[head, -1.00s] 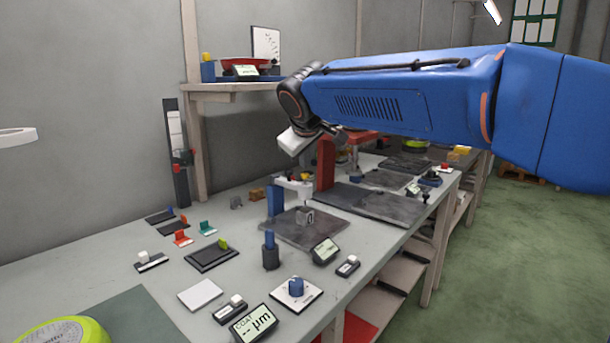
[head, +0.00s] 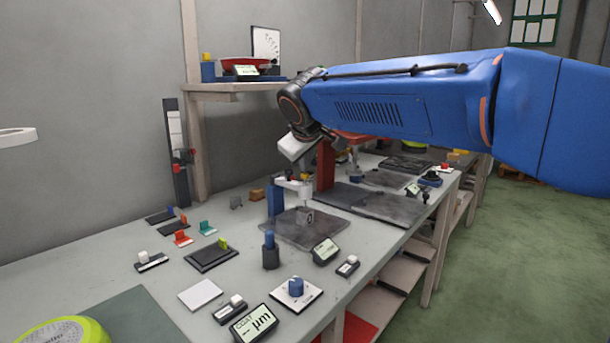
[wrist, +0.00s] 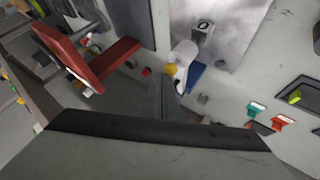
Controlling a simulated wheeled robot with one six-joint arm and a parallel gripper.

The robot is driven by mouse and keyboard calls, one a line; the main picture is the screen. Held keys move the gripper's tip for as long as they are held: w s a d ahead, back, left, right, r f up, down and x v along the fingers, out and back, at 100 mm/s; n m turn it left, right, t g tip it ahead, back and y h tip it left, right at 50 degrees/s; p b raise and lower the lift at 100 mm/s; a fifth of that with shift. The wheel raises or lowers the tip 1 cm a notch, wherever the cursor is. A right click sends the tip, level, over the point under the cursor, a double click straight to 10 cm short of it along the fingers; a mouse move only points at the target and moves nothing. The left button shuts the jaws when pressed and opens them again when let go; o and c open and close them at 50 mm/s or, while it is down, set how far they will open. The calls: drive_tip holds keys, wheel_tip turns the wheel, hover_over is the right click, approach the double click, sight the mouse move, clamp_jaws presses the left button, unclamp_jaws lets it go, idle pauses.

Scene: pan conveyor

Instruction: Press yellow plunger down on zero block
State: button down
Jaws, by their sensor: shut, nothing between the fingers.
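The yellow plunger (head: 306,176) sits on top of the white arm of a gauge stand with a blue post (head: 275,201). The zero block (head: 305,216), a small grey cube with a round mark, stands on a dark stone plate below that arm. In the wrist view the yellow plunger (wrist: 171,69) shows just beyond the tips of my gripper (wrist: 166,82), and the zero block (wrist: 203,27) lies further up. My gripper is shut and empty. Whether its tips touch the plunger I cannot tell. In the head view the fingertips are not clearly visible.
A red stand (head: 325,166) rises close behind the gauge; it fills the left of the wrist view (wrist: 95,62). A blue-topped dark cylinder (head: 270,250) and a small display (head: 325,250) stand in front of the plate. Red and teal pieces lie to the left.

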drive_tip(key=shift+s+f, duration=0.1)
drive_tip(key=shift+f, duration=1.3)
idle(1.4)
drive_tip(key=shift+r, duration=0.1)
drive_tip(key=shift+r, duration=1.6)
drive_tip(key=shift+r, duration=2.55)
